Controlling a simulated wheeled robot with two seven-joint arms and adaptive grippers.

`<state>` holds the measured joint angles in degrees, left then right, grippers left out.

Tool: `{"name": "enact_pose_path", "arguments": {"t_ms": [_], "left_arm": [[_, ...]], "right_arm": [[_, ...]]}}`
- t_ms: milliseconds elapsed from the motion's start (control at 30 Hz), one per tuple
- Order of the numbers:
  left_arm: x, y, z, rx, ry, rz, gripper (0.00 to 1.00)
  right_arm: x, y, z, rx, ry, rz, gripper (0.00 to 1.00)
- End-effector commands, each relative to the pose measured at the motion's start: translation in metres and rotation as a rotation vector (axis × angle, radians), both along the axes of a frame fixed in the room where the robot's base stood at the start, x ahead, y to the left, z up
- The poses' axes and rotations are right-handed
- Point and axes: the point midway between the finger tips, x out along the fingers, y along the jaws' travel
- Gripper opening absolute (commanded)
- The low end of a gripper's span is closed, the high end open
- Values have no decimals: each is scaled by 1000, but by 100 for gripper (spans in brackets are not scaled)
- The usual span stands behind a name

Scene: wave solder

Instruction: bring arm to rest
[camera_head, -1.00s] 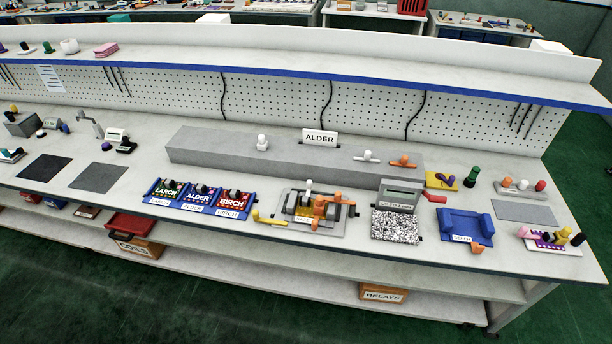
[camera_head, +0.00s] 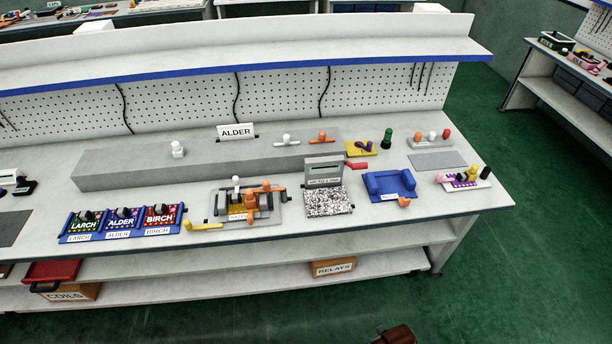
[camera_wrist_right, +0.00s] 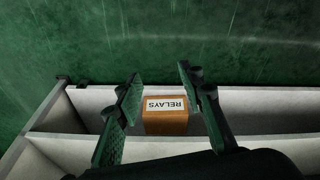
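My right gripper (camera_wrist_right: 160,72) shows in the right wrist view. Its two dark fingers stand well apart with nothing between them. Beyond them, lower down, is the orange RELAYS box (camera_wrist_right: 166,122) on the bench's lower shelf; the gripper does not touch it. The head view also shows the RELAYS box (camera_head: 333,267), under the right part of the bench.
The workbench (camera_head: 400,222) holds LARCH, ALDER and BIRCH trays (camera_head: 122,221), a clamp fixture (camera_head: 246,202), a speckled pad (camera_head: 328,202) and a blue cradle (camera_head: 388,184). Green floor (camera_head: 500,270) is open in front and right. A brown object (camera_head: 394,335) shows at the bottom edge.

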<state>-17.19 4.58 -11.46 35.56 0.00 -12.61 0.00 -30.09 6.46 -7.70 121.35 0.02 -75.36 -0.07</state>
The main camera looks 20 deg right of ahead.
Motion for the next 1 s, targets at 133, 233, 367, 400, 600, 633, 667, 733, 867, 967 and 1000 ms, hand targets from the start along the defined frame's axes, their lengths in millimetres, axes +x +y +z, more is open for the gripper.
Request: {"name": "enact_pose_path", "arguments": {"t_ms": [133, 233, 367, 400, 600, 633, 667, 733, 867, 967, 1000], "left_arm": [[0, 0, 0, 0, 0, 0, 41], [0, 0, 0, 0, 0, 0, 41], [0, 0, 0, 0, 0, 0, 41], [0, 0, 0, 0, 0, 0, 41], [0, -1, 0, -1, 0, 0, 41], [0, 0, 0, -1, 0, 1, 41], [0, 0, 0, -1, 0, 0, 41], [0, 0, 0, -1, 0, 0, 41], [0, 0, 0, 0, 0, 0, 41], [0, 0, 0, -1, 0, 0, 41], [0, 0, 0, 0, 0, 0, 41]], "right_arm": [[-9, 4, -65, 8, 32, 10, 36], [-23, 7, -119, 13, 54, 19, 36], [-51, 10, -184, 19, 81, 32, 36], [-61, 11, -203, 20, 90, 37, 36], [-130, 14, -281, 27, 134, 59, 36], [-141, 14, -291, 28, 140, 63, 36], [-153, 14, -299, 28, 147, 66, 36], [-178, 13, -315, 30, 159, 73, 36], [-217, 12, -333, 31, 176, 83, 36], [-235, 10, -340, 31, 184, 89, 36], [-239, 11, -341, 32, 184, 90, 36]]}}
